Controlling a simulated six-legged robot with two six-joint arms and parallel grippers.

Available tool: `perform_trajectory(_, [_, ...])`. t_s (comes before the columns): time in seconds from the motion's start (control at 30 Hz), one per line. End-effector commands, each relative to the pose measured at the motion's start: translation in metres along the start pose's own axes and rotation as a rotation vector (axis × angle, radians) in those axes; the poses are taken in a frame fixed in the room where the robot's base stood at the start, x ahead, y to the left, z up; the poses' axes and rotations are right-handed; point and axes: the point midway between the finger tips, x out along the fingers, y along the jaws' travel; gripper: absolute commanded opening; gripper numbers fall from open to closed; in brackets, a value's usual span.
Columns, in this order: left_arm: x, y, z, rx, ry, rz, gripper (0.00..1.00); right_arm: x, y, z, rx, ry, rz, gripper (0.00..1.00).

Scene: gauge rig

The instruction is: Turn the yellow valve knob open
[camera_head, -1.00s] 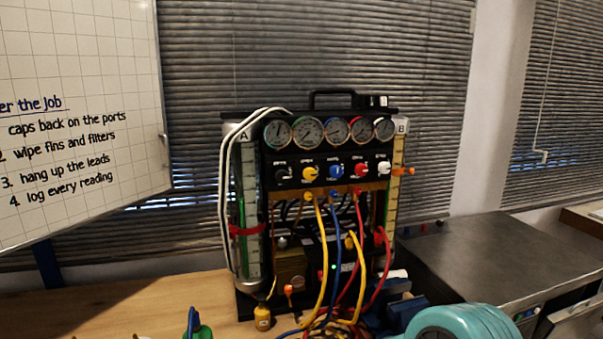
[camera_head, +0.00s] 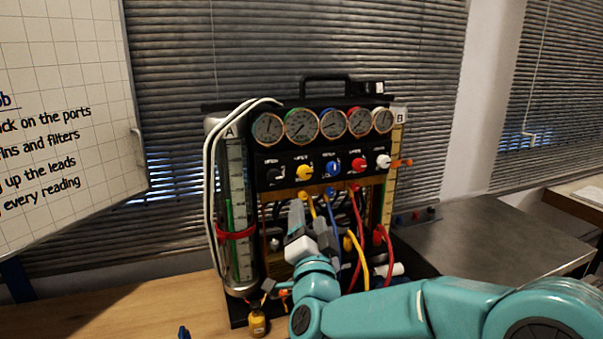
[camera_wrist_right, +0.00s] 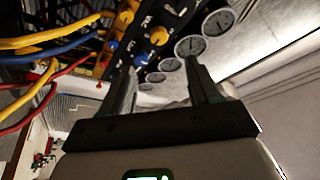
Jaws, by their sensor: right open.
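The yellow valve knob (camera_head: 304,172) sits on the black panel of the gauge rig, below the row of gauges, between a black knob and a blue knob. It also shows in the right wrist view (camera_wrist_right: 158,36), beyond the fingertips. My right gripper (camera_head: 309,214) is in front of the rig, below the yellow knob, with its fingers pointing up toward the panel. In the right wrist view its two fingers (camera_wrist_right: 161,72) stand apart with nothing between them. It does not touch the knob. My left gripper is not in view.
Yellow, blue and red hoses (camera_head: 358,260) hang from the rig's front beside my right gripper. A blue knob (camera_head: 332,168) neighbours the yellow one. A small yellow bottle (camera_head: 257,322) stands at the rig's lower left. The metal bench top (camera_head: 490,240) at right is mostly clear.

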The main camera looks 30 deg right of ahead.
Motion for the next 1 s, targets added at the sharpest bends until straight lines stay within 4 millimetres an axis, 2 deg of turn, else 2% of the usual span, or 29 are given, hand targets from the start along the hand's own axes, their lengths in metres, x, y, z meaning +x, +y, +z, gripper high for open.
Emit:
perform_trajectory(0.03, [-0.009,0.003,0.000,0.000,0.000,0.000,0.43,0.012,-0.003,-0.004,-0.002,0.002,0.003,0.61])
perform_trajectory(0.3, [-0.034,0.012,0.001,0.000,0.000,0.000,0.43,0.077,-0.003,-0.003,-0.002,-0.001,0.003,0.61])
perform_trajectory(0.5, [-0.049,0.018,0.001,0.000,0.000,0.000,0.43,0.116,-0.003,-0.001,-0.001,-0.002,0.001,0.61])
perform_trajectory(0.7, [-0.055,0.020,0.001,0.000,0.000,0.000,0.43,0.136,-0.002,0.002,-0.001,-0.003,0.000,0.61])
perform_trajectory(1.0, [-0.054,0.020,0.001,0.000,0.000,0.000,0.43,0.139,-0.001,0.003,-0.001,-0.003,0.000,0.61])
